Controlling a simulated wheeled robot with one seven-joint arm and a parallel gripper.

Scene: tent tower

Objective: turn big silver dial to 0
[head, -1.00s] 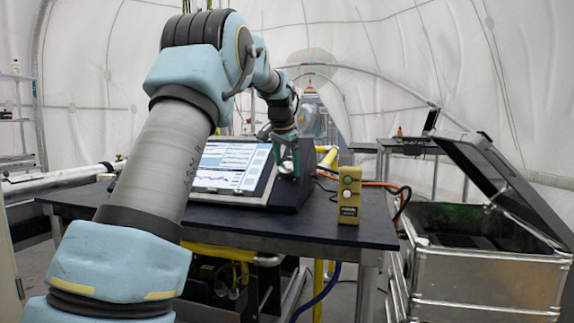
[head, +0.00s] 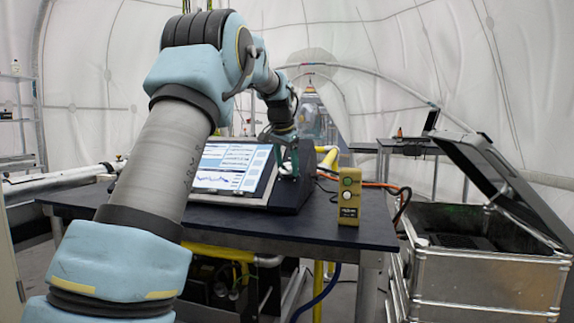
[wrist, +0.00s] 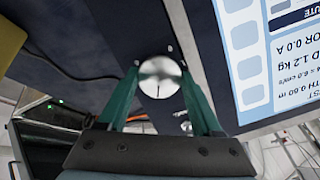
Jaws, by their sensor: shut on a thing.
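The big silver dial (wrist: 160,77) is a round, bright metal knob with a dark pointer line, on the dark panel beside the screen. In the wrist view the line runs from the dial's middle toward my gripper's side of the picture. My gripper (wrist: 158,85) has two green fingers, one on each side of the dial, and is shut on it. I cannot read any scale marks around the dial.
The lit screen (head: 232,166) is left of my gripper. A yellow box with buttons (head: 349,196) stands right of the console on the dark table (head: 260,229). An open metal case (head: 487,275) is at the right. A smaller silver knob (wrist: 186,126) shows in the wrist view.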

